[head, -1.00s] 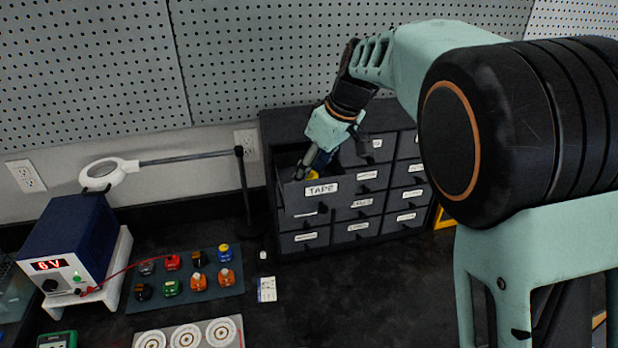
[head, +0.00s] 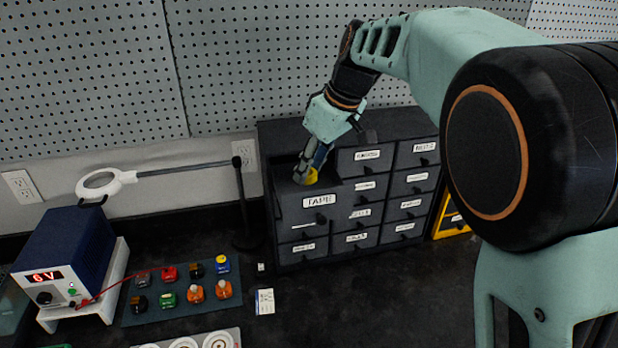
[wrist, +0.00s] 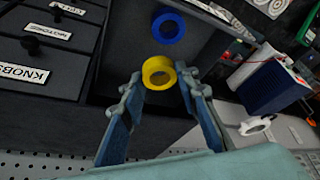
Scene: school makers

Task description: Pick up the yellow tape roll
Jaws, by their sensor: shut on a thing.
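The yellow tape roll (wrist: 158,73) is held between the two fingertips of my gripper (wrist: 160,82) in the wrist view. My gripper is shut on the roll's outer sides. In the head view my gripper (head: 309,172) points down into the open drawer labelled TAPE (head: 320,202), and part of the yellow roll (head: 312,177) shows at its tips. The roll is at the drawer's opening; I cannot tell whether it touches the drawer floor. A blue tape roll (wrist: 168,26) lies in the drawer, apart from the gripper.
The dark drawer cabinet (head: 384,187) has several shut, labelled drawers right of and below the open one. A pegboard wall (head: 260,60) stands behind. A magnifier on an arm (head: 100,184), a power supply (head: 68,250) and a mat of small parts (head: 232,302) are left.

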